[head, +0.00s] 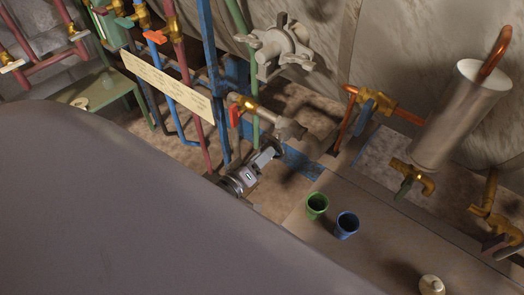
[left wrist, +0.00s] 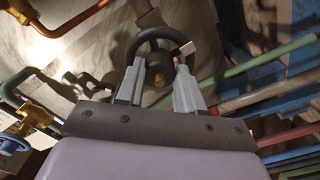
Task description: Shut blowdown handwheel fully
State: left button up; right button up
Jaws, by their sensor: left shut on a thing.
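My left gripper (left wrist: 160,82) has one finger on each side of the hub and is shut on the wheel. In the head view my left gripper (head: 268,152) reaches up to the right, just below a grey pipe end (head: 290,129). The handwheel cannot be made out clearly there. How far it is turned cannot be told. My right gripper is out of view.
A red-handled brass valve (head: 242,106) and a green pipe (head: 254,125) stand close to the left gripper. A pale label plate (head: 167,87) hangs to the left.

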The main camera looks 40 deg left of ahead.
pick_arm(q)
jog(key=shift+n+b, duration=2.35)
jog(key=shift+n, duration=14.95)
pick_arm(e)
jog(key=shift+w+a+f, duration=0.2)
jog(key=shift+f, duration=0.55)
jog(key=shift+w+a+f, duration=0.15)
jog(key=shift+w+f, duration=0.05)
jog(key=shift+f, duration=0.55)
pick_arm(q)
jog(key=shift+a, duration=0.1)
